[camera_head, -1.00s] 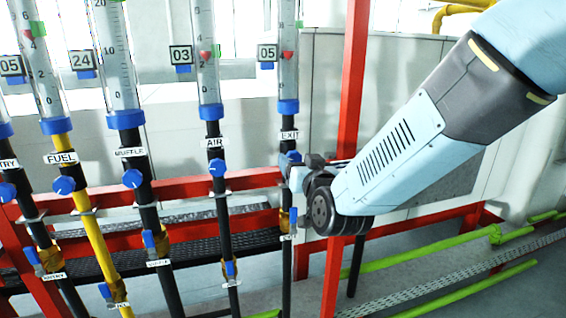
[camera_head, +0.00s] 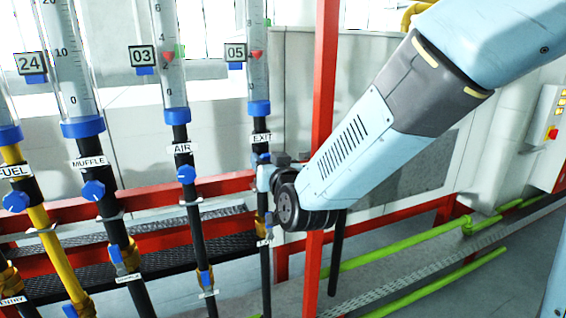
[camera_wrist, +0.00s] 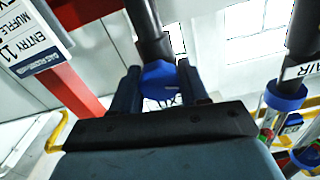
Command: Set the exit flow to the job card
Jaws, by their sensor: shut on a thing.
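My gripper (camera_head: 266,172) is at the pipe just below the EXIT label. In the wrist view its dark fingers (camera_wrist: 162,92) are on both sides of a blue knob (camera_wrist: 160,80), shut on it. The knob is mostly hidden in the head view. A printed card (camera_wrist: 32,42) with ENTRY and MUFFLE lines shows upside down and partly cut off.
The AIR tube (camera_head: 172,75) and its blue knob (camera_head: 186,174) stand left, then the MUFFLE knob (camera_head: 93,191) and FUEL knob (camera_head: 16,201). A red upright post (camera_head: 323,90) stands close to the right of my gripper. Green pipes (camera_head: 420,245) run along the floor.

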